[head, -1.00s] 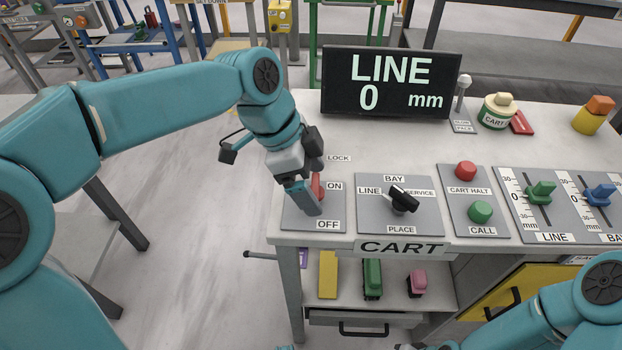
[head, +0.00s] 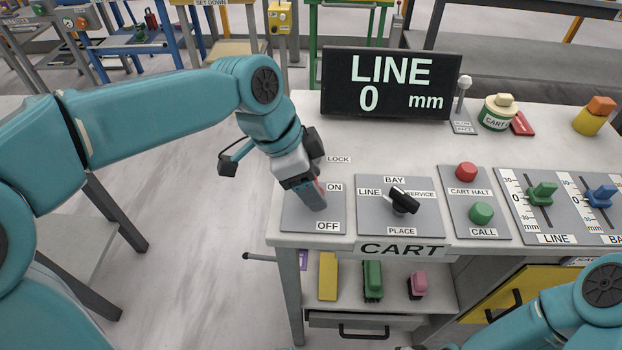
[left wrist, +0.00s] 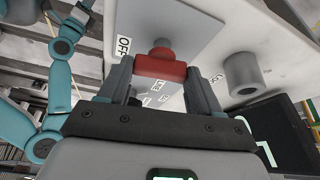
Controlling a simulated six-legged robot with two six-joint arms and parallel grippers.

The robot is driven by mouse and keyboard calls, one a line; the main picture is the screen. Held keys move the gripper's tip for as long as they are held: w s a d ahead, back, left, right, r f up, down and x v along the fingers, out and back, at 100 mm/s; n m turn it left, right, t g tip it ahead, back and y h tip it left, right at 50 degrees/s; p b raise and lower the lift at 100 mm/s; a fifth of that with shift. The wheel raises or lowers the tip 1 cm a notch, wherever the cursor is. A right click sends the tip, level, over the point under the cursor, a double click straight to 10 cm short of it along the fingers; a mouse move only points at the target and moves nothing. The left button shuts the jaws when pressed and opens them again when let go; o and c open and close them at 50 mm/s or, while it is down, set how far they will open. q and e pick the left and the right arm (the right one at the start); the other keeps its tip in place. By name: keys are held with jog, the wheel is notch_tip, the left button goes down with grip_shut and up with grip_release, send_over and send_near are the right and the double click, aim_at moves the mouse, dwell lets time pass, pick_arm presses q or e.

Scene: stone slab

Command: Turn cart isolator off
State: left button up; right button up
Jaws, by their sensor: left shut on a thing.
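The cart isolator is a red handle (head: 321,188) on a grey plate (head: 298,217) marked ON and OFF, at the left end of the console. My left gripper (head: 315,194) reaches down over it and hides most of the handle in the head view. In the left wrist view, the red handle (left wrist: 160,66) sits between the two fingers of my left gripper (left wrist: 160,73), which is shut on it. The OFF label (left wrist: 123,46) shows left of the handle there.
Right of the isolator is a black selector knob (head: 403,200), then a red button (head: 466,171) and a green button (head: 481,213). A LINE display (head: 390,82) stands behind.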

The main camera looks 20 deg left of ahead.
pick_arm(q)
jog(key=n+t, duration=0.1)
jog(key=n, duration=0.2)
jog(key=shift+s+d+n+y, duration=0.1)
jog(key=shift+n+y, duration=0.2)
jog(key=shift+y, duration=0.1)
jog(key=n+t+y, duration=0.1)
jog(key=n, duration=0.2)
jog(key=shift+d+n+b, duration=0.1)
jog(key=shift+n+b, duration=0.2)
jog(key=n+y, duration=0.1)
jog(key=n, duration=0.1)
jog(key=n+b, duration=0.1)
jog(key=n, duration=0.1)
jog(key=shift+d+t+y, duration=0.1)
jog(key=shift+t+y, duration=0.2)
jog(key=shift+y, duration=0.1)
jog(key=shift+d+n+y+b, duration=0.1)
jog(key=shift+n+y+b, duration=0.6)
jog(key=shift+n, duration=1.5)
jog(key=o, duration=1.1)
jog(key=shift+c, duration=0.2)
jog(key=p+v, duration=0.4)
jog(key=v, duration=1.2)
jog(key=shift+d+r, duration=0.2)
